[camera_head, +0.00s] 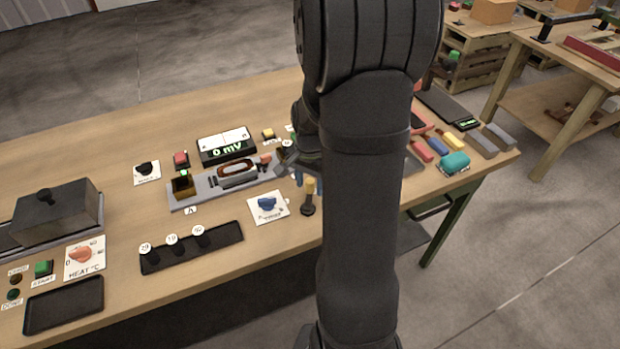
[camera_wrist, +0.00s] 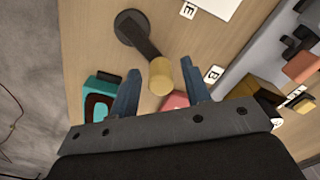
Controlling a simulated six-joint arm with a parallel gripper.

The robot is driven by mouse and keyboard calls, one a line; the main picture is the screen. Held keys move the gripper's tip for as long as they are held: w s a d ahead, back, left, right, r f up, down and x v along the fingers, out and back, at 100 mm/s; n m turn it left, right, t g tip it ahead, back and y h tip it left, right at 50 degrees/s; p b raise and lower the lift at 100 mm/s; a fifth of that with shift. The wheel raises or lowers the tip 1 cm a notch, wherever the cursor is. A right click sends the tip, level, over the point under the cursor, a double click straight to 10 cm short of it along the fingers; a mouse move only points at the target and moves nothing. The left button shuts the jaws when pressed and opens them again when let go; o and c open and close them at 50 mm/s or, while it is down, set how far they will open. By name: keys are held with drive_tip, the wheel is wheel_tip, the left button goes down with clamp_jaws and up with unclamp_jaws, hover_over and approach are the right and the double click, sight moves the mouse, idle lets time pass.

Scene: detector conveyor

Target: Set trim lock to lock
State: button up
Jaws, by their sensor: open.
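A lever with a yellow cylindrical handle (camera_head: 309,187) and a black round base (camera_head: 307,209) stands near the bench's front edge. No lettering naming the trim lock is readable; the lever is the control nearest my gripper. In the wrist view, the lever's yellow end (camera_wrist: 160,76) shows between the two blue fingertips of my gripper (camera_wrist: 162,73), with room on both sides. Its dark arm runs up and left to the round base (camera_wrist: 131,27). My gripper is open and holds nothing. In the head view my arm hides most of it.
A blue knob on a white plate (camera_head: 267,205) sits left of the lever. The grey rail (camera_head: 180,203) and the 0 mV display box (camera_head: 227,146) are behind it. A black tray (camera_head: 160,262) lies farther left. A teal object (camera_wrist: 100,88) shows beside the left finger.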

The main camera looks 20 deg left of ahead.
wheel_tip(320, 180, up, 17)
drive_tip(key=shift+r, duration=0.2)
idle(0.7)
wheel_tip(320, 180, down, 18)
drive_tip(key=shift+r, duration=0.25)
drive_tip(key=shift+r, duration=0.1)
idle(0.4)
wheel_tip(320, 180, up, 18)
drive_tip(key=f, duration=0.1)
wheel_tip(320, 180, down, 17)
drive_tip(key=shift+f, duration=0.1)
drive_tip(key=shift+a, duration=0.15)
drive_tip(key=shift+s+a+n, duration=0.15)
drive_tip(key=shift+a+n, duration=0.1)
drive_tip(key=shift+n, duration=0.45)
drive_tip(key=shift+s+a+n, duration=0.1)
drive_tip(key=shift+a+n, duration=0.1)
drive_tip(key=shift+n, duration=0.5)
